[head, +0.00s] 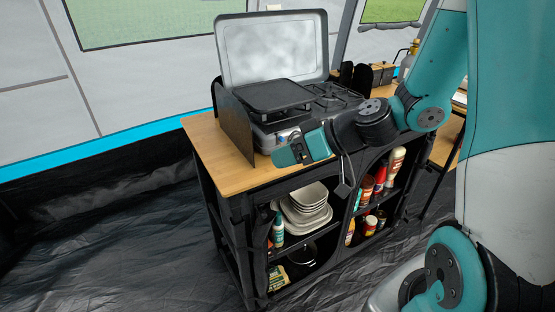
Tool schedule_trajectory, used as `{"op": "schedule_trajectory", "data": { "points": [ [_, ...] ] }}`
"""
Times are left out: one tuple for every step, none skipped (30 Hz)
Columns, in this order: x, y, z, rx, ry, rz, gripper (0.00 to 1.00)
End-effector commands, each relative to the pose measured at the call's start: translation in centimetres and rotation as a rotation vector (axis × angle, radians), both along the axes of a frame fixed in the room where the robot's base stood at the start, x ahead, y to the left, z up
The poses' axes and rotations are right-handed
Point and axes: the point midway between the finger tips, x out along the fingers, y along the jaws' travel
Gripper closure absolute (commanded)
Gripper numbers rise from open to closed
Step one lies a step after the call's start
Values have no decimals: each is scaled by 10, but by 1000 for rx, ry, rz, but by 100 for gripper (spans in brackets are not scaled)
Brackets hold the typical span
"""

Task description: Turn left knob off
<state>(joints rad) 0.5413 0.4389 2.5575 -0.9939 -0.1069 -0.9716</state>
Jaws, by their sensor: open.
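A camping stove stands on the wooden counter, with its grey lid (272,48) raised behind it. A dark flat griddle plate (275,95) covers its left part, and a burner with a pan support (335,96) shows on the right. My arm reaches in from the right, across the stove's front. My gripper (296,141) is open, close to the left part of the stove's front panel (264,138). My wrist and gripper cover most of that panel. The left knob cannot be made out clearly, nor its setting. I cannot tell whether my gripper touches it.
A dark windshield panel (232,122) stands left of the stove, above bare counter (203,140). Shelves below hold stacked plates (308,205), a pot (303,254) and several bottles (378,180). Open dark floor (120,240) lies to the left.

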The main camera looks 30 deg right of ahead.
Motion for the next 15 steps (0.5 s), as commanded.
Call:
{"op": "schedule_trajectory", "data": {
  "points": [
    [-4, 9, 3, -7, 14, 31, 39],
    [-6, 14, 4, -8, 27, 45, 39],
    [-9, 19, 6, -12, 41, 64, 39],
    [-11, 23, 7, -15, 53, 75, 39],
    [-13, 26, 8, -17, 62, 85, 39],
    [-16, 30, 9, -20, 74, 98, 39],
    [-18, 33, 9, -22, 81, 106, 39],
    [-19, 35, 10, -24, 89, 111, 39],
    [-21, 37, 10, -27, 97, 119, 39],
    [-22, 38, 11, -28, 100, 124, 39],
    [-23, 39, 11, -29, 105, 128, 39],
    [-23, 40, 11, -30, 109, 130, 39],
    [-24, 41, 12, -30, 111, 131, 39],
    [-24, 41, 12, -30, 112, 132, 39],
    [-24, 41, 12, -30, 114, 132, 39]
  ]
}}
